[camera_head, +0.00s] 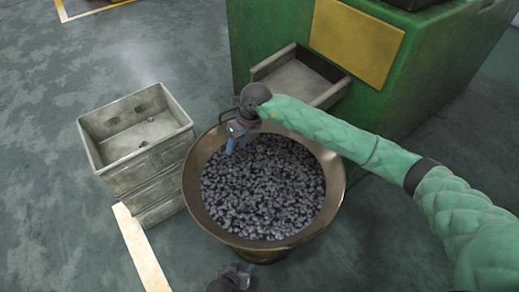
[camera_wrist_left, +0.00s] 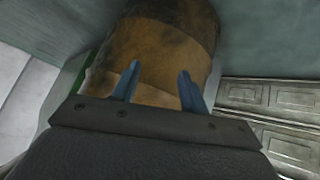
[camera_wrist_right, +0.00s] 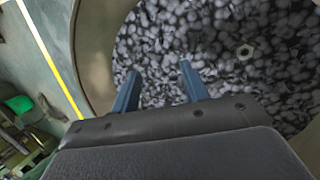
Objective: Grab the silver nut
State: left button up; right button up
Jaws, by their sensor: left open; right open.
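A silver nut (camera_wrist_right: 244,51) with a hexagonal outline lies on the heap of small dark metal parts (camera_wrist_right: 270,90) in the right wrist view, to the right of my right fingertips. The heap fills a round bronze-coloured bin (camera_head: 334,190). I cannot make out the nut in the head view. My right gripper (camera_head: 231,149) is open and empty above the upper left part of the heap; it also shows in the right wrist view (camera_wrist_right: 158,76). My left gripper (camera_head: 240,272) is open and empty, low outside the bin's near side; its fingers show in the left wrist view (camera_wrist_left: 158,75).
A grey crate (camera_head: 188,132) with a few small dark pieces inside stands atop another, left of the bin. A green machine (camera_head: 250,40) with a yellow panel and a metal chute (camera_head: 265,68) stands behind. Floor at far left is clear.

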aim_at(259, 148)
jog(key=w+d+h, duration=0.1)
jog(key=w+d, duration=0.1)
jog(key=w+d+h, duration=0.1)
jog(key=w+d, duration=0.1)
jog(key=d, duration=0.1)
jog(key=w+d+f+t+h, duration=0.1)
jog(key=d+h, duration=0.1)
jog(key=shift+w+d+m+b, duration=0.2)
jog(key=shift+w+m+b, duration=0.1)
jog(key=shift+w+b, duration=0.1)
jog(key=f, duration=0.4)
jog(key=w+f, duration=0.1)
jog(key=f, duration=0.1)
jog(key=shift+f, duration=0.8)
pick_arm(q)
jog(key=w, duration=0.1)
jog(key=w+t, duration=0.1)
jog(key=w, duration=0.1)
jog(key=shift+d+t, duration=0.3)
jog(key=shift+d, duration=0.05)
pick_arm(e)
grip_shut()
